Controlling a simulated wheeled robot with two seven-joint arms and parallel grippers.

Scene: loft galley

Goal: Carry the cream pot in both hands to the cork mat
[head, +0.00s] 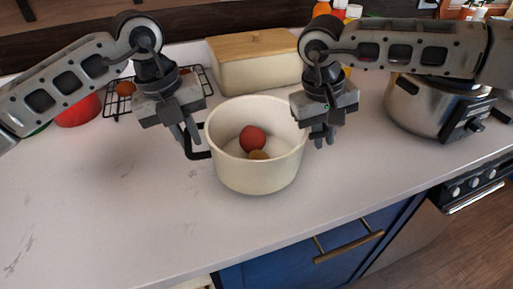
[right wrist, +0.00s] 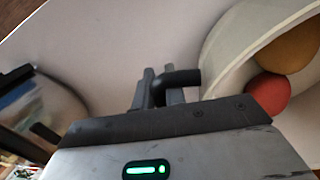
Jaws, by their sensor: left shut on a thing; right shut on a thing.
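The cream pot (head: 235,178) is upright near the middle of the head view, with a red round item (head: 252,138) and a partly hidden orange-brown one (head: 259,155) inside. My left gripper (head: 192,138) is shut on its dark left handle (head: 197,154). My right gripper (head: 322,138) is at the pot's right side. In the right wrist view its fingers (right wrist: 157,90) are shut on the dark right handle (right wrist: 183,77). I cannot tell whether the pot touches the counter. I see no cork mat in either view.
A cream box with a wooden lid (head: 255,75) stands behind the pot. A black wire rack (head: 117,106) and a red bowl (head: 78,112) are at back left, a steel cooker (head: 415,108) at right. The white counter (head: 100,205) is clear at front left.

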